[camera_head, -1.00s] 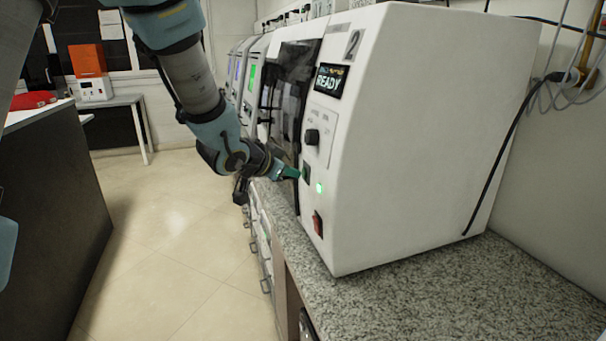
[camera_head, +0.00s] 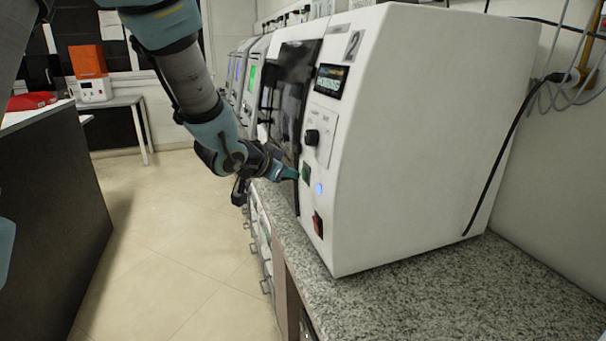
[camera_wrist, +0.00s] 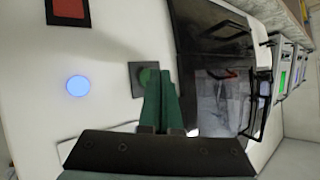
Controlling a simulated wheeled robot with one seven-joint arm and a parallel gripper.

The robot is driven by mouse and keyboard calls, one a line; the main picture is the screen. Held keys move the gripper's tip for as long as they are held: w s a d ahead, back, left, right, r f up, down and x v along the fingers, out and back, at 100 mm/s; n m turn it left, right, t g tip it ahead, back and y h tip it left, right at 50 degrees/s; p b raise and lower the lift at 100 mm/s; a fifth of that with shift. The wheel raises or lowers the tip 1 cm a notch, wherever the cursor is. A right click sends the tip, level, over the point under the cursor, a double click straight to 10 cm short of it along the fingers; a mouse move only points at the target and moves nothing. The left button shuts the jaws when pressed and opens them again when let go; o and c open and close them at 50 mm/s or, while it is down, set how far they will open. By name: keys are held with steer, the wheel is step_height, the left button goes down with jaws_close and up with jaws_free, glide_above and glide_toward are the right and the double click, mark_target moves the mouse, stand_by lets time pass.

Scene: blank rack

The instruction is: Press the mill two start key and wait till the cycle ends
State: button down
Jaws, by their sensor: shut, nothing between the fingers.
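Mill two (camera_head: 430,130) is a white machine marked "2" on the granite counter. Its display (camera_head: 331,81) shows small text that I cannot read clearly. The indicator light (camera_head: 319,189) glows blue, and it also shows in the wrist view (camera_wrist: 78,86). In the head view a small gap seems to lie between fingertips and key plate (camera_head: 306,173).
A red switch (camera_head: 318,224) is below the key, and a black knob (camera_head: 312,137) is above it. The mill's dark door (camera_head: 291,85) is closed. More machines stand behind along the counter (camera_head: 400,295). The floor (camera_head: 190,240) to the left is clear.

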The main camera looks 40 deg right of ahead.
steer(key=shift+w+a, duration=0.1)
steer(key=shift+a, duration=0.2)
steer(key=a, duration=0.1)
steer(key=w+a, duration=0.1)
steer(key=a, duration=0.1)
steer(key=a+p, duration=0.1)
steer(key=shift+w+a+r, duration=0.15)
steer(key=shift+w+a, duration=0.2)
steer(key=shift+w, duration=0.05)
stand_by(0.7)
